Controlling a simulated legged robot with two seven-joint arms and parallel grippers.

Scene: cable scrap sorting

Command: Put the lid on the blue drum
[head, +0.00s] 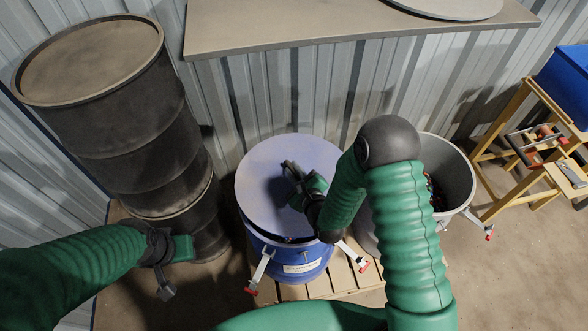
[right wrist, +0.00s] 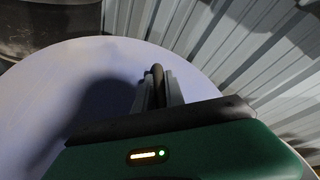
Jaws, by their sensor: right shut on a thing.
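The blue drum (head: 290,274) stands on a wooden pallet. The pale blue-violet lid (head: 262,170) covers its top; a thin dark gap shows at its front edge, so I cannot tell whether it is fully seated. My right gripper (head: 291,171) is over the lid's middle. In the right wrist view its fingers (right wrist: 157,88) are shut on a dark upright handle (right wrist: 157,72), with the lid (right wrist: 65,85) spread beneath. My left gripper (head: 166,288) hangs low at the left, away from the drum; its jaw opening is unclear.
Stacked black drums (head: 110,110) stand at the left. A grey open drum (head: 452,180) with scrap inside is at the right, partly behind my right arm. A shelf (head: 300,25) runs along the corrugated wall. A yellow stand (head: 500,135) is at the far right. Clamps (head: 262,268) hang outside the blue drum.

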